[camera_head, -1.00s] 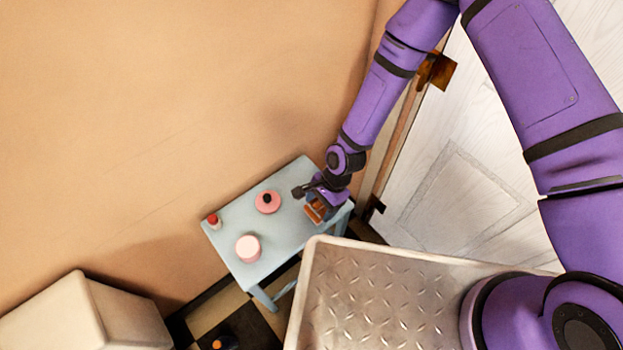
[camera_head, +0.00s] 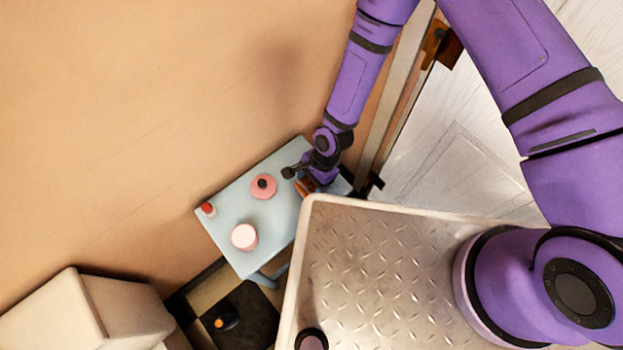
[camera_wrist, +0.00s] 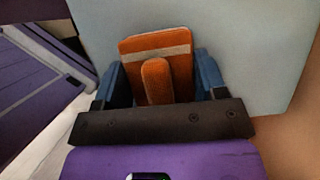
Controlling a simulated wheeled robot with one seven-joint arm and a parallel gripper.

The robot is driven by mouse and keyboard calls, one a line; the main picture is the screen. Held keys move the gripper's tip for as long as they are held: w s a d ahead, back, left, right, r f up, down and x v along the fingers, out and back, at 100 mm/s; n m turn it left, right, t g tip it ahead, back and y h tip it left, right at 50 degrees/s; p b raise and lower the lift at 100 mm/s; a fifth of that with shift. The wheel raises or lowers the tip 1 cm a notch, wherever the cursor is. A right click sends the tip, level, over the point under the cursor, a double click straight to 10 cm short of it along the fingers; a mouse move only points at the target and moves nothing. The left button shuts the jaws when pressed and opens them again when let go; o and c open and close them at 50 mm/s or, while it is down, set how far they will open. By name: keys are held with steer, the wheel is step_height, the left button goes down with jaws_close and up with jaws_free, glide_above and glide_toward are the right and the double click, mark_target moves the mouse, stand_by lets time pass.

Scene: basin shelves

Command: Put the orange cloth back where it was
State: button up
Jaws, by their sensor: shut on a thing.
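The orange cloth (camera_wrist: 172,50) is a folded piece with a pale stripe, between the blue fingers of my gripper (camera_wrist: 158,85) in the wrist view. My gripper is shut on it. In the head view my gripper (camera_head: 310,186) is over the right end of a pale blue table (camera_head: 225,220), and a bit of the orange cloth (camera_head: 304,187) shows below it. I cannot tell whether the cloth touches the tabletop.
On the table are a pink round item with a dark centre (camera_head: 263,186), a pale pink jar (camera_head: 244,237) and a small red-topped item (camera_head: 208,209). A dark bottle-like thing (camera_head: 227,321) is on the floor. A wall and a white door (camera_head: 450,170) stand close by.

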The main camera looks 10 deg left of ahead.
steer(key=o, duration=0.9)
steer(key=shift+c, duration=0.2)
steer(key=v, duration=1.2)
